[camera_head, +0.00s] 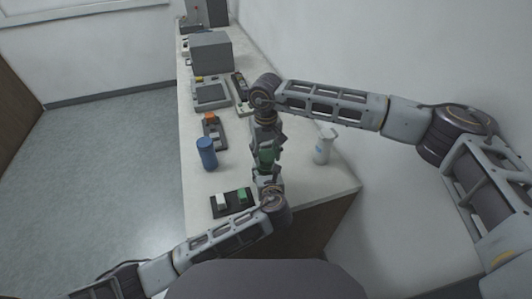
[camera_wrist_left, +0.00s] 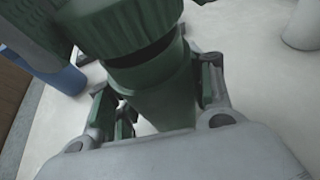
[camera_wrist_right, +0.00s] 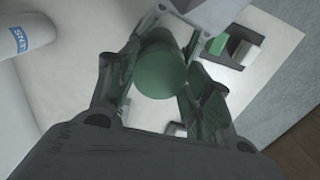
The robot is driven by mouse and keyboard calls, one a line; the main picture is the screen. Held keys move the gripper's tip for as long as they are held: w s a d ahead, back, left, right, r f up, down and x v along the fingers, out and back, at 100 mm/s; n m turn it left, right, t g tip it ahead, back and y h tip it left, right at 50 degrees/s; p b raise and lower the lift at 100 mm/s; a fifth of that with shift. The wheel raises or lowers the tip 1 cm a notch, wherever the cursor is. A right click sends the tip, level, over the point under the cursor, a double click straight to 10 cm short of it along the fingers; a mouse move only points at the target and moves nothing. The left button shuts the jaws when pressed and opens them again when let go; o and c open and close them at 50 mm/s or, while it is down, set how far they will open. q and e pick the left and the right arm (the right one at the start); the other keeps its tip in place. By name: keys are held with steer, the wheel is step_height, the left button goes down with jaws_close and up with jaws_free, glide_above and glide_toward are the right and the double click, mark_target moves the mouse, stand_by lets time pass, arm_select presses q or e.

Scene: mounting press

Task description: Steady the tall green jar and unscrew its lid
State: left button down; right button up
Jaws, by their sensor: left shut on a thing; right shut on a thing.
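The tall green jar (camera_head: 266,157) stands near the bench's near end, between my two grippers. In the left wrist view its body (camera_wrist_left: 160,98) is between the fingers of my left gripper (camera_wrist_left: 160,108), which is shut on it. The wider ribbed green lid (camera_wrist_left: 118,28) sits above, with a dark band between lid and body. In the right wrist view the round lid top (camera_wrist_right: 162,70) lies between the fingers of my right gripper (camera_wrist_right: 150,95), shut on the lid from above. The jar's base is hidden in the head view.
A blue jar (camera_head: 206,154) stands left of the green jar, and a white bottle (camera_head: 323,148) stands to the right. A black tray (camera_head: 231,211) with white and green blocks is near the front. Devices and a grey box (camera_head: 211,53) fill the far bench.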

mark_target(266, 155)
steer(key=shift+r, duration=2)
arm_select(q)
steer(key=c, duration=0.5)
jaws_free()
steer(key=shift+s, duration=0.1)
steer(key=shift+v, duration=5.9)
steer(key=shift+f, duration=0.1)
